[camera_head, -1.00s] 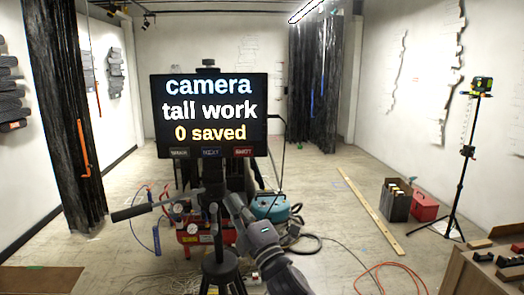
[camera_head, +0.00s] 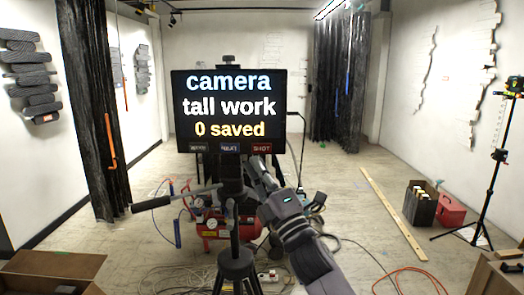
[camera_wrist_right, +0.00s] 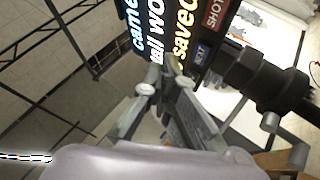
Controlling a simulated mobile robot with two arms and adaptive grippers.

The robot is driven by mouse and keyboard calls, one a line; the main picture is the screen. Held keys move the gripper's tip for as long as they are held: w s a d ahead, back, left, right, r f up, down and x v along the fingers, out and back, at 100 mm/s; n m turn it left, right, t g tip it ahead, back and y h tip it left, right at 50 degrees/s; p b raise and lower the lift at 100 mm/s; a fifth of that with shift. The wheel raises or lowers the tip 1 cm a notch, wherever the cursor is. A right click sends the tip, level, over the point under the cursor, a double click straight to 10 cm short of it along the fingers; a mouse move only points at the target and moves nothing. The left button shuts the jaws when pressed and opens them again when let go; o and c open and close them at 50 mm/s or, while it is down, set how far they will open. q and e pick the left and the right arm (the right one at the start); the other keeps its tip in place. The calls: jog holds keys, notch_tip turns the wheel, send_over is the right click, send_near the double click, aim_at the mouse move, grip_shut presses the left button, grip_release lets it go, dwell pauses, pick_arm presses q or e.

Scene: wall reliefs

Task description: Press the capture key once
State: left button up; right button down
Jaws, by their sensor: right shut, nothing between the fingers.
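A black camera screen (camera_head: 228,85) on a tripod (camera_head: 236,265) reads "camera", "tall work" and "0 saved". Along its lower edge sit a dark key (camera_head: 199,148), a blue NEXT key (camera_head: 230,148) and a red SHOT key (camera_head: 262,148), the capture key. The SHOT key (camera_wrist_right: 215,14) and NEXT key (camera_wrist_right: 201,53) also show in the right wrist view. My right gripper (camera_head: 256,164) is shut and empty, its tips just below the SHOT key in the head view. Its fingertips (camera_wrist_right: 165,85) show in front of the screen's lower part in the wrist view. My left gripper is out of view.
A pan handle (camera_head: 152,203) sticks out left of the tripod. A red compressor (camera_head: 213,228) and loose hoses lie on the floor behind it.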

aim_at(262, 148)
jog(key=w+b, duration=0.2)
jog(key=w, duration=0.5)
jog(key=shift+w+b, duration=0.3)
jog(key=shift+b, duration=0.05)
jog(key=shift+d, duration=0.1)
jog(key=shift+w, duration=0.1)
dwell(0.9)
jog(key=shift+w, duration=0.3)
jog(key=shift+w+b, duration=0.45)
jog(key=shift+b, duration=0.1)
dwell(0.5)
jog(key=shift+s, duration=0.15)
jog(key=shift+s+p, duration=0.35)
jog(key=shift+s, duration=0.4)
jog(key=shift+s, duration=0.1)
